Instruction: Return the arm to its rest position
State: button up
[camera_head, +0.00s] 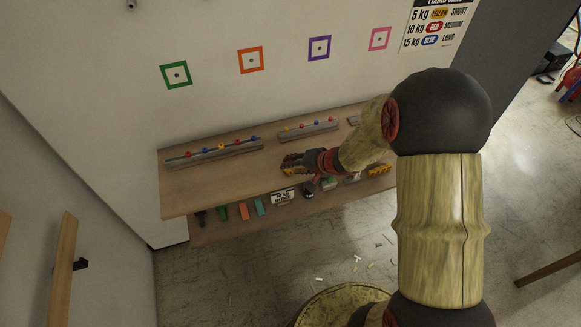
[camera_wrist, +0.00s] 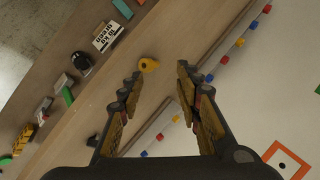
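My arm reaches from the right of the head view over a wooden shelf (camera_head: 215,190) against the wall. My gripper (camera_head: 290,161) is above the shelf's front part, small in this view. In the wrist view my gripper (camera_wrist: 159,78) is open, its two fingers well apart, with nothing held between them.
Grey rails with coloured knobs (camera_head: 214,152) (camera_head: 308,130) lie along the shelf's back. A lower shelf holds several items, including a white sign block (camera_head: 283,197). Coloured square targets (camera_head: 250,60) mark the wall. Small bits litter the open floor (camera_head: 245,285).

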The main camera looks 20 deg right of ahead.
jog(key=v, duration=0.9)
jog(key=shift+s, duration=0.2)
jog(key=shift+r, duration=0.15)
